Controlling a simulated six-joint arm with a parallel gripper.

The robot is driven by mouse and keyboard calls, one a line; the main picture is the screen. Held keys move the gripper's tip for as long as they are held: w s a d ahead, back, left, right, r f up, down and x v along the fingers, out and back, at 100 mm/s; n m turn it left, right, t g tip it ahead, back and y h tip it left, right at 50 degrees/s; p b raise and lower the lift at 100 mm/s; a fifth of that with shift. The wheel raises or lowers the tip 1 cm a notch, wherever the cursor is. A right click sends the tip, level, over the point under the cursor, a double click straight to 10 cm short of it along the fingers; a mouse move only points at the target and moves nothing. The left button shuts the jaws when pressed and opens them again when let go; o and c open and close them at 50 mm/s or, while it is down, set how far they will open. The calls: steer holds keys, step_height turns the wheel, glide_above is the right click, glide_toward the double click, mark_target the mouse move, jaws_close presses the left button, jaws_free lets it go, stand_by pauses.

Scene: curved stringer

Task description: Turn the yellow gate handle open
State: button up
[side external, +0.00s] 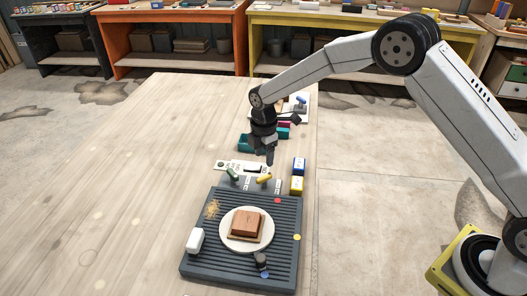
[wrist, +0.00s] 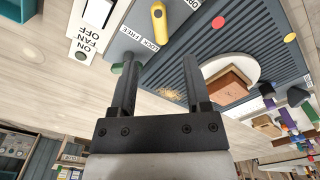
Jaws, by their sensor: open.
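The yellow gate handle (side external: 264,178) sits on a grey panel (side external: 247,185) at the back edge of the dark ribbed board. In the wrist view the yellow handle (wrist: 158,20) lies beyond my fingertips, near "LOCK FREE" and a partly cut-off "OP" label. A green handle (side external: 232,173) is left of it on the same panel. My gripper (side external: 269,160) is above and just behind the yellow handle. In the wrist view my gripper (wrist: 161,60) has its two fingers apart with nothing between them. The left finger partly covers the green handle.
The ribbed board (side external: 190,262) bears a white plate (side external: 226,238) with a wooden block (side external: 247,222). A white block (side external: 195,240) stands at its left. Blue (side external: 299,166) and yellow (side external: 297,185) blocks sit right of the panel. A fan switch (wrist: 98,12) is beside it. The table's left is clear.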

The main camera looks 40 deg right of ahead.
mark_target(264, 176)
steer(key=shift+f, duration=3.9)
jaws_close()
